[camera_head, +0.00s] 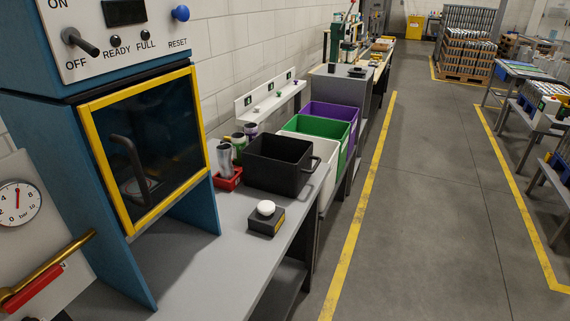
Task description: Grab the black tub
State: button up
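The black tub (277,173) is an open-topped rectangular bin standing upright on the grey bench (222,255), right of the blue machine. A handle (313,163) sticks out from its right side, above the aisle edge of the bench. Its inside looks dark, and I cannot tell whether anything lies in it. My gripper is not in view.
A blue machine with a yellow-framed door (150,140) stands at the left. A black box with a white button (266,218) sits in front of the tub. A red tray (228,180) with cans is left of it. White, green (318,127) and purple bins stand behind. The aisle (420,220) is clear.

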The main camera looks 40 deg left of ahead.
aim_at(276, 164)
jog(key=z, duration=0.05)
jog(key=i, duration=2.8)
jog(key=u, duration=2.6)
